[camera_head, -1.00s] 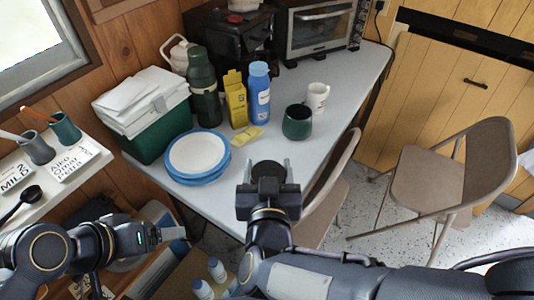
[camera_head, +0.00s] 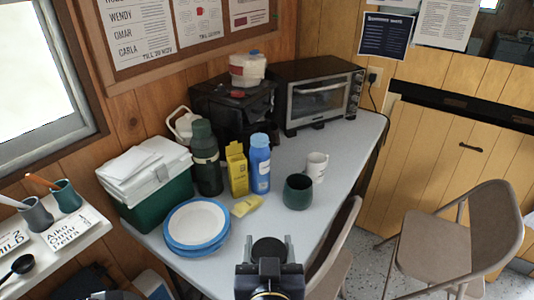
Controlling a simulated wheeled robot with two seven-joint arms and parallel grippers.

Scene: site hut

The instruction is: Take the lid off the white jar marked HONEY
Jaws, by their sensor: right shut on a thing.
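My right gripper (camera_head: 269,250) is at the bottom middle, over the front edge of the table. Its two grey fingers are shut on a dark round disc-like thing (camera_head: 269,247), seen from above; I cannot tell whether it is a lid or what lies under it. I can read no HONEY mark anywhere. A white container (camera_head: 247,68) with a reddish band and a bluish top stands on the black machine at the back; its marking is too small to read. My left gripper is out of view; only a bit of its arm shows at the bottom left.
The grey table (camera_head: 215,265) holds blue-rimmed plates (camera_head: 196,222), a green cooler box (camera_head: 150,190), a green flask (camera_head: 206,160), a yellow carton (camera_head: 237,170), a blue bottle (camera_head: 260,165), a green cup (camera_head: 298,192), a white mug (camera_head: 316,166) and a toaster oven (camera_head: 320,97). Folding chairs (camera_head: 455,235) stand right.

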